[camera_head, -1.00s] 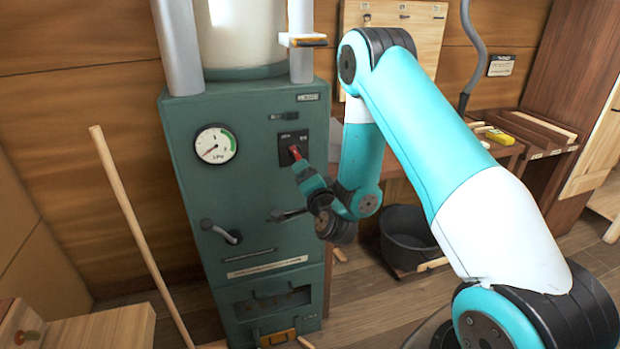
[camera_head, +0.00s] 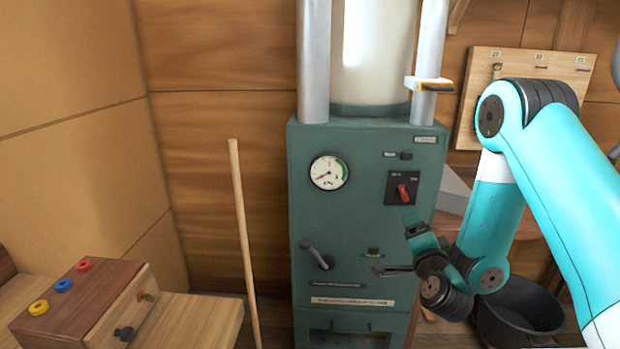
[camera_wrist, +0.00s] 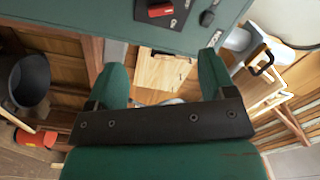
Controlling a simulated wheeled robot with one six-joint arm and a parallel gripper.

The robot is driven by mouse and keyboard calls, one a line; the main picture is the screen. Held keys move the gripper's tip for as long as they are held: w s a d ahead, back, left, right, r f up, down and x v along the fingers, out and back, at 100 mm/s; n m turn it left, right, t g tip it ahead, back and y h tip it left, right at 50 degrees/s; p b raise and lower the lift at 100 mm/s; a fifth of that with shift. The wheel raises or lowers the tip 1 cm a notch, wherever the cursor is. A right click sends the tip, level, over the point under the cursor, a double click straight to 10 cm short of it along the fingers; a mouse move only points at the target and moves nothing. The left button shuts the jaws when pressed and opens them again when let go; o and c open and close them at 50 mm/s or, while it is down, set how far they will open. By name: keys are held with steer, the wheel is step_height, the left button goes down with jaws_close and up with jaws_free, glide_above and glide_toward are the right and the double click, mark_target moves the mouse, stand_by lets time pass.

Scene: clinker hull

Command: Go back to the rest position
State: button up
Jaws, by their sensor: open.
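My gripper (camera_head: 412,226) is at the front of a green machine cabinet (camera_head: 362,220), just below a red rotary switch (camera_head: 403,192) on a black plate. The gripper looks apart from the switch. In the wrist view my gripper (camera_wrist: 160,80) shows two green fingers spread apart with nothing between them. The red switch (camera_wrist: 160,9) lies beyond the fingertips at the top of that view. My arm is bent and reaches in from the right of the head view.
A pressure gauge (camera_head: 329,171) and a lever (camera_head: 315,254) are on the cabinet. A wooden pole (camera_head: 244,240) stands left of it. A dark bucket (camera_head: 520,312) is on the floor at right. A wooden box (camera_head: 85,305) with coloured rings sits at lower left. A key board (camera_head: 525,90) hangs behind.

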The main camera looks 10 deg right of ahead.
steer(key=s+a+r+n+g+y, duration=0.35)
steer(key=a+n+y, duration=0.2)
steer(key=a, duration=0.35)
steer(key=s+a+r+n+g+y, duration=0.25)
steer(key=a+r+n+y, duration=0.25)
steer(key=a+n, duration=0.3)
steer(key=s+r+n+g, duration=0.1)
steer(key=s+n+g, duration=0.2)
steer(key=s, duration=0.5)
steer(key=s+a+r+n+g+h, duration=0.1)
steer(key=s+r+n+g, duration=0.1)
steer(key=s, duration=0.6)
steer(key=s+a+r+n+g+h, duration=0.1)
steer(key=s+n+g, duration=0.3)
steer(key=s+g, duration=0.2)
steer(key=shift+s+a+r, duration=0.2)
steer(key=shift+s+r, duration=0.2)
steer(key=shift+s, duration=0.6)
